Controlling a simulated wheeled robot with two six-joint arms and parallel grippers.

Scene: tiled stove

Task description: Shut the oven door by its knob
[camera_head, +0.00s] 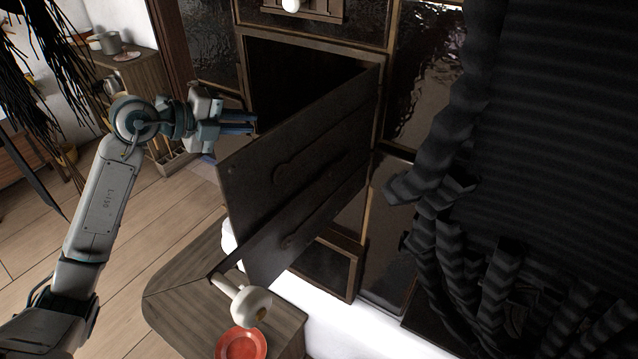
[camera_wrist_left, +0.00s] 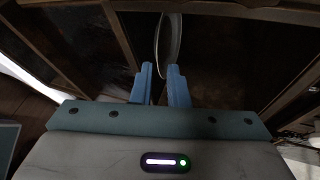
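The oven door (camera_head: 300,165) is a dark metal panel with raised strips. It stands wide open, hinged at its right side, with the dark oven opening (camera_head: 290,80) behind it. A cream-white knob (camera_head: 250,306) sticks out at the door's lower left, towards the camera. My left gripper (camera_head: 250,124) has blue fingers and is at the upper left of the door, in front of the opening, well away from the knob. In the left wrist view its fingers (camera_wrist_left: 160,85) are apart with a narrow gap. A thin pale oval piece (camera_wrist_left: 169,45) shows just beyond them. My right gripper is not in view.
A wooden bench top (camera_head: 190,285) with a red plate (camera_head: 242,345) lies below the door. A small upper door has a white knob (camera_head: 291,5). Dark ribbed shapes (camera_head: 540,120) fill the right side. Wooden floor (camera_head: 100,240) is open at the left.

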